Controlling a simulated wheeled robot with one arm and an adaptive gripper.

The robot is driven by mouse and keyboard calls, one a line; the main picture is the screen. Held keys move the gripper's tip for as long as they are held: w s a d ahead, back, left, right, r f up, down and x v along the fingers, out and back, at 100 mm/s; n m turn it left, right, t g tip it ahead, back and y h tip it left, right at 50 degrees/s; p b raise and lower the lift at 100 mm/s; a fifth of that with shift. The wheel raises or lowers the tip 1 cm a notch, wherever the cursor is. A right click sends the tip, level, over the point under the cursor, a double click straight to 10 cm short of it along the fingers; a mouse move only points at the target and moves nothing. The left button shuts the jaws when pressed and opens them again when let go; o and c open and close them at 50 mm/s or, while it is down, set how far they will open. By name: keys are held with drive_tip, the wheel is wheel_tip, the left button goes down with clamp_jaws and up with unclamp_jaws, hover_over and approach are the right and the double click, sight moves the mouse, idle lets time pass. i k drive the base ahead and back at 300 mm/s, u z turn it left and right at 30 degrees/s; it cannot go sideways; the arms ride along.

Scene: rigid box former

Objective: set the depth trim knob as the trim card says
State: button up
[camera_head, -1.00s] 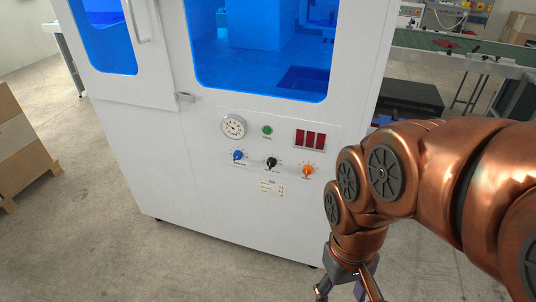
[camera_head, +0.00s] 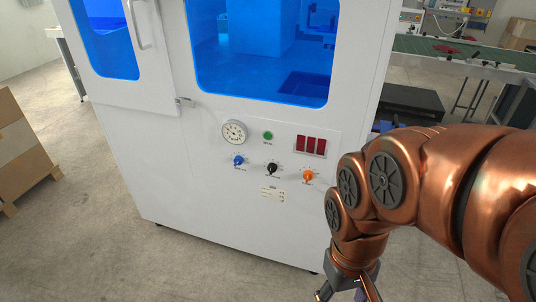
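Three knobs sit in a row on the white machine front: a blue knob (camera_head: 238,160), a black knob (camera_head: 271,168) and an orange knob (camera_head: 308,176). Their labels and scales are too small to read, so I cannot tell which one is the depth trim knob. A small pale card (camera_head: 272,194) with print is below the black knob; its text is not legible. My gripper (camera_head: 345,297) hangs low at the bottom edge, right of and below the panel, apart from the knobs. Its fingers are partly cut off by the frame.
The white machine cabinet (camera_head: 190,200) also has a round gauge (camera_head: 234,132), a green button (camera_head: 268,135) and a red display (camera_head: 311,145). Cardboard boxes (camera_head: 20,150) stand at the left. A green conveyor (camera_head: 450,48) is at the back right. The floor before the cabinet is clear.

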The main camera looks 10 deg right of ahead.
sight(272, 166)
drive_tip(key=z, duration=0.05)
drive_tip(key=k, duration=1.15)
drive_tip(key=u, duration=1.15)
drive_tip(key=i, duration=1.05)
drive_tip(key=u, duration=0.2)
